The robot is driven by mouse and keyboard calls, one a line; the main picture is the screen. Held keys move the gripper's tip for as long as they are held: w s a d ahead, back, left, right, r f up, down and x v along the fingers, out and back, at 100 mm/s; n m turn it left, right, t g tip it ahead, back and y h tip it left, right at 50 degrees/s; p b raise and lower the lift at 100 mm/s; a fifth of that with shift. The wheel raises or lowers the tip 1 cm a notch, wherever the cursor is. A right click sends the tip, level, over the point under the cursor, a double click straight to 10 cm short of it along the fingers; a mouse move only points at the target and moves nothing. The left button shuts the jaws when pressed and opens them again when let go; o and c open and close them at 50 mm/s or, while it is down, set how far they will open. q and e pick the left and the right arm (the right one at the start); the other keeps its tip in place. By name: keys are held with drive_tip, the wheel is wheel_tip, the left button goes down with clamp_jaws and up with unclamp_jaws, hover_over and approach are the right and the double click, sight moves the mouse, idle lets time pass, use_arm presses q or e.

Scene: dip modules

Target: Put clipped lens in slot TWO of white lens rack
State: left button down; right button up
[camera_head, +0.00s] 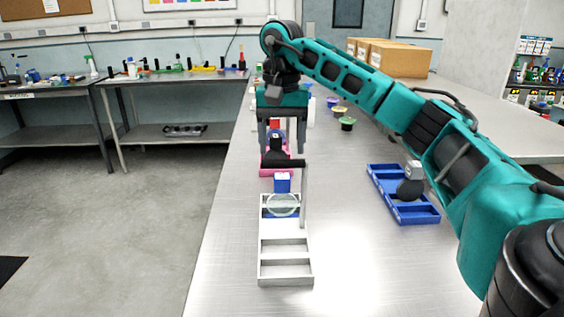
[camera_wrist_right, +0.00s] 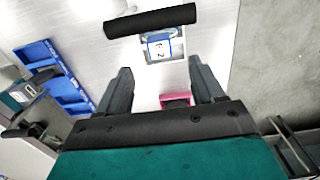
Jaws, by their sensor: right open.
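The white lens rack (camera_head: 263,262) stands on the metal table, its open slots running front to back. A round clear lens (camera_head: 283,206) shows at its far slot, with a blue clip (camera_head: 282,184) just behind and above it. My right gripper (camera_head: 282,150) is open and empty above and behind the rack. In the right wrist view its two fingers (camera_wrist_right: 160,85) are spread with nothing between them touching. My left gripper is out of view.
A black bar (camera_head: 284,163) on a grey post stands by the rack, near my right gripper; it shows in the wrist view (camera_wrist_right: 152,22). A pink item (camera_head: 268,168) lies behind. A blue tray (camera_head: 409,212) is to the right.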

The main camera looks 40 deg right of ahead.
wheel_tip(320, 180, up, 3)
drive_tip(key=shift+r+p, duration=0.1)
drive_tip(key=shift+p, duration=0.4)
drive_tip(key=shift+s+a, duration=0.1)
